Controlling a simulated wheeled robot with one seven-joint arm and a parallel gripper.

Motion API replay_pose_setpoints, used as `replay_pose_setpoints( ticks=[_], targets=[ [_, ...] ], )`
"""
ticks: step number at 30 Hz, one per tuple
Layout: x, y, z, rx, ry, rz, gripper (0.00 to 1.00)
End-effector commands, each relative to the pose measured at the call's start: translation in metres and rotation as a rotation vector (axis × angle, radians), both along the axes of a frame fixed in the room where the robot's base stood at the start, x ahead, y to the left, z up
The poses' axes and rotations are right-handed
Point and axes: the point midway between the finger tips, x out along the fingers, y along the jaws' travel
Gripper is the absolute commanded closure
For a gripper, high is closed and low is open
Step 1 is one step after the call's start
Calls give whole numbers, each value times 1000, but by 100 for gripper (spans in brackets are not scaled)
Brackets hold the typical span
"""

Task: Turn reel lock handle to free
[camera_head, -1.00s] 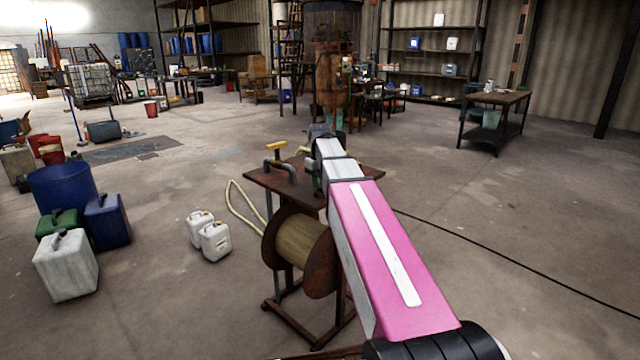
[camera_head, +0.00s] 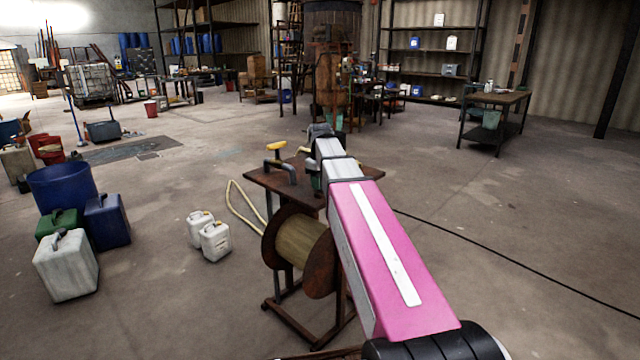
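The hose reel (camera_head: 304,238) is a pale spool between rusty round flanges on a brown metal stand. A handle with a yellow grip (camera_head: 277,146) stands up at the far left of the stand's top plate (camera_head: 262,181). A grey bent bar (camera_head: 281,167) is in front of it. I cannot tell for sure which is the lock handle. My pink and white arm reaches over the right side of the stand. My gripper (camera_head: 319,131) is at its far end, to the right of the yellow grip and apart from it in the picture. Its fingers are mostly hidden by the arm.
A pale yellow hose (camera_head: 240,208) loops to the floor left of the stand. Two white canisters (camera_head: 209,235) stand near it. A blue tub (camera_head: 62,187) and more canisters are farther left. A dark cable (camera_head: 500,248) crosses open floor on the right.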

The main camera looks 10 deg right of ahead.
Motion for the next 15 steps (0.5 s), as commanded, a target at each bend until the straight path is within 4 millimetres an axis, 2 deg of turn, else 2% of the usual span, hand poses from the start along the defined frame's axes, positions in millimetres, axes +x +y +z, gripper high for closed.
replay_pose_setpoints(
  ticks=[10, 15],
  targets=[
    [0, 0, 0, 0, 0, -2, 52],
    [0, 0, 12, 1, -1, -3, 52]
  ],
)
